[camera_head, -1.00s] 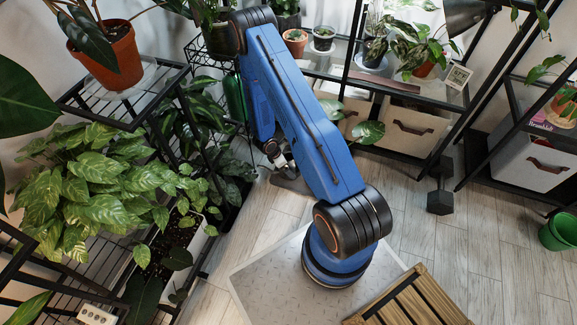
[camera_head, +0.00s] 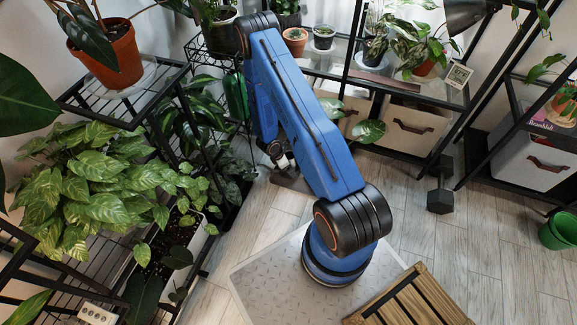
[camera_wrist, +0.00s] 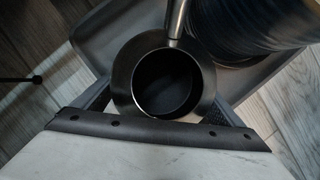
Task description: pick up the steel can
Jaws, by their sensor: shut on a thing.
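The steel can (camera_wrist: 129,68) is a round, dark metal vessel seen from above in the wrist view. It has a dark round opening and a slim spout or handle rising at its top edge. My gripper (camera_wrist: 163,104) is shut on it, with a dark finger on either side of the can. In the head view my gripper (camera_head: 281,160) is low behind my arm, and I cannot make out the can there. Whether the can touches the grey tray (camera_wrist: 92,48) below it is unclear.
A dark ribbed round object (camera_wrist: 245,25) stands close to the can in the wrist view.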

